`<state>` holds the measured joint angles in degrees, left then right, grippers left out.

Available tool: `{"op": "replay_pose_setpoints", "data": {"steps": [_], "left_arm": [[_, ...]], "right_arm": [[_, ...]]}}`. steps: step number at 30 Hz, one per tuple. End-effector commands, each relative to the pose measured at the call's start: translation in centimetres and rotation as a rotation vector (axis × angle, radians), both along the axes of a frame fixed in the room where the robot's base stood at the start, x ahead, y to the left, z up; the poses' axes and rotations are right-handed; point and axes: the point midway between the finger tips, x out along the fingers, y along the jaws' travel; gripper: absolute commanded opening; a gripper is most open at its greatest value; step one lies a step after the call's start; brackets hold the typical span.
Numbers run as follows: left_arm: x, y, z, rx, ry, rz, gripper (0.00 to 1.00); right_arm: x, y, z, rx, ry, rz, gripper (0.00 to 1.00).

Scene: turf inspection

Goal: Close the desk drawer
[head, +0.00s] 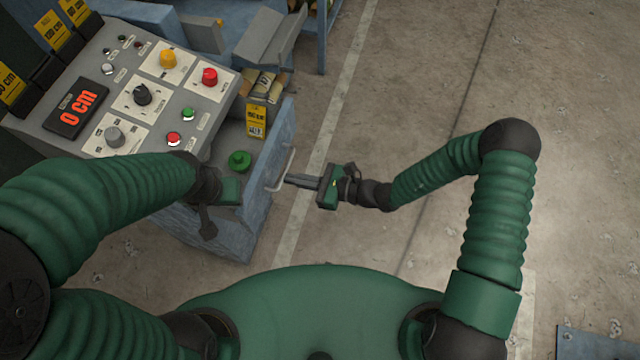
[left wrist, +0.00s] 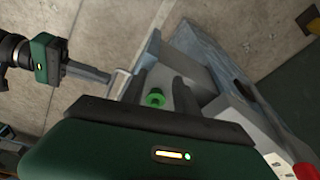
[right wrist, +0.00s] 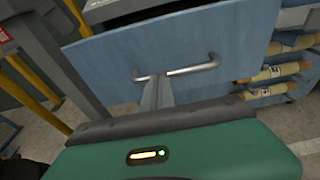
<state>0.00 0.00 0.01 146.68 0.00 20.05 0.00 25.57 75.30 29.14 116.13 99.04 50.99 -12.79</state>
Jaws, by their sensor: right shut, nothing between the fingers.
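The desk drawer, with a blue front (head: 283,145) and a metal bar handle (head: 281,172), stands pulled out from the grey control desk; its inside shows from above. A green round object (head: 239,160) lies in it. My right gripper (head: 288,180) is shut and empty, its tips at the handle; in the right wrist view the tips (right wrist: 157,82) meet or nearly meet the handle (right wrist: 180,71), contact unclear. My left gripper (left wrist: 166,85) is over the drawer's near side, its fingers apart with the green object (left wrist: 155,99) seen between them; in the head view its fingers are hard to make out.
The desk's sloped panel (head: 205,115) carries knobs, buttons and a red "0 cm" display (head: 78,107). A yellow tag (head: 256,121) is at the drawer's far end. Rolled items (right wrist: 275,72) lie on a blue shelf beyond. The concrete floor (head: 420,60) to the right is clear.

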Motion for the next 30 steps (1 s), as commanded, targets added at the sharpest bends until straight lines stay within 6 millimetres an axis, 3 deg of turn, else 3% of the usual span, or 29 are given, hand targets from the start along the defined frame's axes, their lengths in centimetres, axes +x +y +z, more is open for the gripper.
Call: {"op": "replay_pose_setpoints", "data": {"steps": [6,15,22,30], "left_arm": [[0.0,0.0,-0.1,0.0,0.0,0.0,0.36],[0.0,0.0,-0.4,0.0,0.0,0.0,0.36],[0.0,0.0,-0.6,0.0,0.0,0.0,0.36],[0.0,0.0,-0.7,0.0,0.0,0.0,0.36]], "right_arm": [[1.7,5.8,0.0,0.001,-0.001,0.003,0.0],[3.9,12.4,-0.1,0.0,-0.002,0.002,0.0],[4.9,15.4,0.0,0.0,-0.001,0.001,0.0],[5.4,16.6,0.1,0.001,0.0,0.0,0.0]]}}
